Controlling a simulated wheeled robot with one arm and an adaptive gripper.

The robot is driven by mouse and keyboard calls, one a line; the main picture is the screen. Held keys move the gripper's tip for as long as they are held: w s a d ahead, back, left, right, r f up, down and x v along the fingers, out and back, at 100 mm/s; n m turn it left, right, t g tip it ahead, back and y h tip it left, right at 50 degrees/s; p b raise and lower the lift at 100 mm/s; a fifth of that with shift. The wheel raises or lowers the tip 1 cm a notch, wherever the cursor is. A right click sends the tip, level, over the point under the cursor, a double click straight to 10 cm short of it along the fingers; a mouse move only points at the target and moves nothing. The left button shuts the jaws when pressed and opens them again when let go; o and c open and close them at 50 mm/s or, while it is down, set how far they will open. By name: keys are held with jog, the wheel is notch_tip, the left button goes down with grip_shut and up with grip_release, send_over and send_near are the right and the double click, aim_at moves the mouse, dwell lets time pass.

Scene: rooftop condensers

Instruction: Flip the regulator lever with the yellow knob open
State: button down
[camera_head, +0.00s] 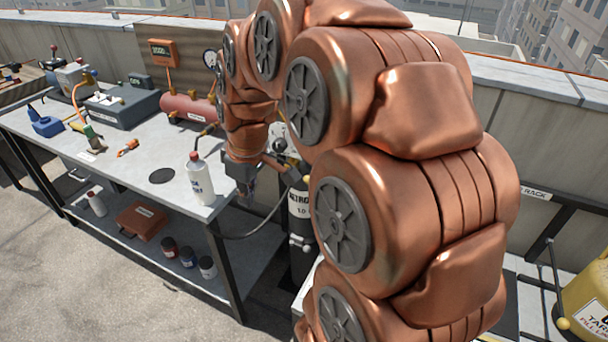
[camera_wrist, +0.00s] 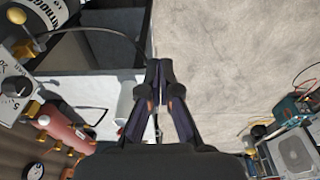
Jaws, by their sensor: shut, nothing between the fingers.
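A round yellow knob (camera_wrist: 15,16) on a thin lever shows at the upper left of the wrist view. It stands by the black nitrogen cylinder (camera_wrist: 55,12) and brass fittings. In the head view a small yellow knob (camera_head: 306,179) shows at the nitrogen cylinder (camera_head: 299,204), partly hidden by my arm. My gripper (camera_wrist: 160,76) is shut and empty, with its tips together, well to the right of the knob in the wrist view. In the head view my gripper (camera_head: 249,191) is beside the workbench's right end, left of the cylinder and apart from it.
A white bottle (camera_head: 199,180) stands near the right corner of the workbench (camera_head: 130,185). A red tank (camera_head: 188,110) and a grey case (camera_head: 122,105) sit behind it. A dark hose (camera_head: 255,234) curves below my gripper. A yellow tank (camera_head: 588,300) stands at far right.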

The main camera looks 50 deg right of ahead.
jog(key=w+d+n+t+h+b, duration=0.1)
jog(key=w+d, duration=0.1)
jog(key=d, duration=0.9)
jog(key=w+d+t+h+b, duration=0.1)
jog(key=w+d, duration=0.2)
jog(key=d, duration=0.9)
jog(key=shift+w+d+f+n, duration=0.15)
jog(key=shift+w+f+n, duration=0.15)
jog(key=shift+f+n, duration=0.1)
send_over(305, 181)
notch_tip(305, 181, down, 11)
jog(key=shift+f+p, duration=0.3)
jog(key=shift+f, duration=0.45)
jog(key=shift+f+t, duration=0.1)
jog(key=shift+t, duration=0.2)
